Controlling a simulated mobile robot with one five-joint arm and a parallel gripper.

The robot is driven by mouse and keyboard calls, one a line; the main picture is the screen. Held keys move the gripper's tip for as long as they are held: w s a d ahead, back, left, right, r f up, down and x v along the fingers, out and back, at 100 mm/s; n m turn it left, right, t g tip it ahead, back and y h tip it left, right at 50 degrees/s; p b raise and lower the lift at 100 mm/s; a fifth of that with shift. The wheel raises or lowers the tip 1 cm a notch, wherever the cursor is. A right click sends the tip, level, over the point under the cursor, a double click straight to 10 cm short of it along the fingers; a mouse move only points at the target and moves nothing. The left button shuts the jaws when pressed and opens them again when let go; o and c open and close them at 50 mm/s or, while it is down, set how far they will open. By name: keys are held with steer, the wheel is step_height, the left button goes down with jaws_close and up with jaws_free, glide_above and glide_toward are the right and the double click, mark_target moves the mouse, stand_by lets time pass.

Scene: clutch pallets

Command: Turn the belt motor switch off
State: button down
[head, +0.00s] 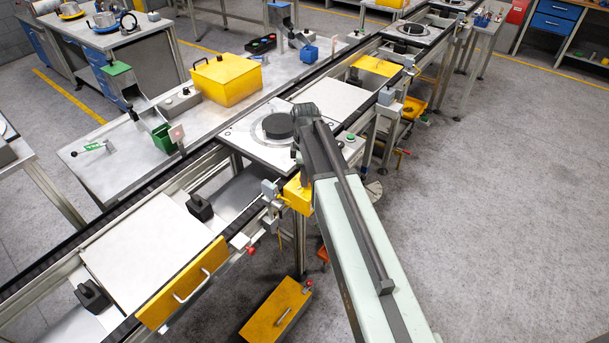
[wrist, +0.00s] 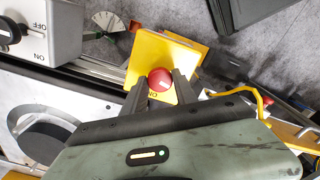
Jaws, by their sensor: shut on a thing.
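A round red knob (wrist: 160,79) sits on a yellow switch box (wrist: 150,52) in the wrist view. The knob carries a short pale mark. Upside-down lettering that seems to read ON shows on the box just below the knob, partly covered. My gripper (wrist: 161,84) has its two dark fingers on either side of the knob, shut on it. In the head view the yellow box (head: 297,195) hangs at the near side of the conveyor, under the end of my arm. The knob and the fingertips are hidden there.
A grey box (wrist: 45,30) with a dark knob and OFF and ON labels stands left in the wrist view. A pallet with a dark disc (head: 278,126) lies on the conveyor beside my arm. A yellow drawer-like panel (head: 182,284) juts nearby. The floor at right is clear.

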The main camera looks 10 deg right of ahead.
steer(key=shift+n, duration=1.1)
steer(key=shift+s, duration=0.1)
steer(key=c, duration=1)
jaws_free()
steer(key=shift+o, duration=0.2)
step_height(320, 180, up, 8)
steer(key=p, duration=0.8)
steer(key=shift+f, duration=0.15)
